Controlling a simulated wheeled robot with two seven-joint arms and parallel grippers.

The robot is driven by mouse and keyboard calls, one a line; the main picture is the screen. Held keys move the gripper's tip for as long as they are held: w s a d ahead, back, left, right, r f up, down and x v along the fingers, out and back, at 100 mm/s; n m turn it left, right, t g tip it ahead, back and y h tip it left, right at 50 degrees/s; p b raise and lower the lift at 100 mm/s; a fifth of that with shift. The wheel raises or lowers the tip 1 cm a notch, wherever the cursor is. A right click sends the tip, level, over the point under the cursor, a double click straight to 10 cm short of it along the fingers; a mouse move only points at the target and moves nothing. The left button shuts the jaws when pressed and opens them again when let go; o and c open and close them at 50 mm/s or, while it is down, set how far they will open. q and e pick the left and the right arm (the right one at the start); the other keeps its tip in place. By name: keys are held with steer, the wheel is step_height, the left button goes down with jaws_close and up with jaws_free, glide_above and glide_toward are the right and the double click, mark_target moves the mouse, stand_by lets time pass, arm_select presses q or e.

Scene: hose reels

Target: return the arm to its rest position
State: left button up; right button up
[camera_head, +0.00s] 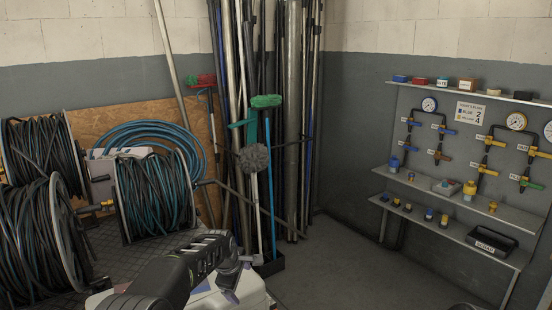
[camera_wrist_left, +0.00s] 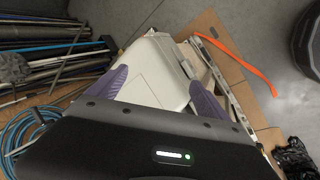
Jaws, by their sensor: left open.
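My left arm reaches in from the bottom of the head view. Its gripper (camera_head: 241,272) is over a pale grey case (camera_head: 208,299) at the bottom centre. In the left wrist view the two purple fingers of the left gripper (camera_wrist_left: 161,85) are spread wide apart. The pale case (camera_wrist_left: 152,62) shows between and beyond them. Nothing is held between the fingers. I cannot tell how much clearance there is between the fingers and the case. My right gripper is in neither view.
Hose reels (camera_head: 155,195) with blue and black hose stand at the left. Poles and brushes (camera_head: 262,101) lean in the corner behind the gripper. A wall panel with gauges (camera_head: 429,104) and a shelf (camera_head: 460,200) is at the right. Open floor (camera_head: 345,265) lies between.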

arm_select(q)
steer(key=s+d+f+m+h, duration=0.1)
steer(key=s+f+m, duration=0.5)
steer(key=f, duration=0.4)
steer(key=s+d+f+m, duration=0.1)
steer(key=s+f+m, duration=0.4)
steer(key=s+f, duration=0.45)
steer(key=s+f+m+g, duration=0.1)
steer(key=s+f+g, duration=0.1)
steer(key=s, duration=1.4)
steer(key=s+f+m+g+h, duration=0.1)
steer(key=s+f+g, duration=0.2)
steer(key=s, duration=1.3)
step_height(320, 180, down, 3)
steer(key=shift+d+r+h, duration=0.2)
steer(key=shift+d+h, duration=0.1)
